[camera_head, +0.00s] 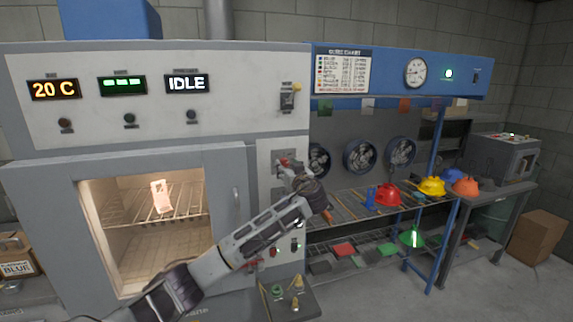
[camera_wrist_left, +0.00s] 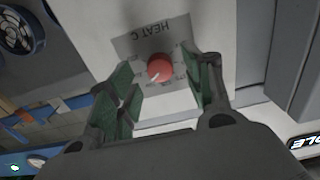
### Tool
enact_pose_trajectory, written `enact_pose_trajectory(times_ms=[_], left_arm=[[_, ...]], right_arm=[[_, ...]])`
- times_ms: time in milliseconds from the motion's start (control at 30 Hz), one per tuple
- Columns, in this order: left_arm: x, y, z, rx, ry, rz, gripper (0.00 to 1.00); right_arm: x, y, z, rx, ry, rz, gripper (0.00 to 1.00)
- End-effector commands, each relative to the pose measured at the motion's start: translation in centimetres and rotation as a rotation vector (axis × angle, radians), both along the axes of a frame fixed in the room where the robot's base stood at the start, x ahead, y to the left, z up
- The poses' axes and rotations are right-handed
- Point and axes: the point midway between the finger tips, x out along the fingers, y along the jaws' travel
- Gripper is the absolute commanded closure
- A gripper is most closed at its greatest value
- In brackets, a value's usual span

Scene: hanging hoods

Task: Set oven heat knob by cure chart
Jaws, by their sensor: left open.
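The red heat knob (camera_wrist_left: 160,68) sits on a plate (camera_wrist_left: 152,37) marked "HEAT C" in the left wrist view, with a pale pointer line. My left gripper (camera_wrist_left: 162,84) is open, its green-padded fingers on either side of the knob, with gaps between. In the head view my left gripper (camera_head: 288,170) is at the oven's right panel and partly covers the knob (camera_head: 284,161). The cure chart (camera_head: 342,71) hangs at the upper middle; its rows are too small to read. The oven (camera_head: 160,110) displays 20 C and IDLE. My right gripper is not in view.
The oven window (camera_head: 185,265) shows a lit rack with a pale piece (camera_head: 160,196). More controls sit below my left gripper. To the right, a workbench (camera_head: 345,205) holds red, yellow and orange hoods, with fans behind. A cardboard box (camera_head: 540,236) stands far right.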

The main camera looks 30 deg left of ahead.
Motion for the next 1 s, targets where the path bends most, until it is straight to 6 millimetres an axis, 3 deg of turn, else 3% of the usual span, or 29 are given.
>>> enact_pose_trajectory(times_ms=[300,667,1000], left_arm=[[1.3,1.5,0.0,0.001,0.001,0.000,0.50],[1.4,1.6,0.0,0.000,0.000,-0.001,0.51],[1.4,1.6,-0.1,0.000,0.000,-0.001,0.95]], right_arm=[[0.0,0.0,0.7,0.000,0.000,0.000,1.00],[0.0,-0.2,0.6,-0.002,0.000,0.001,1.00],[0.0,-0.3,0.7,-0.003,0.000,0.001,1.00]])
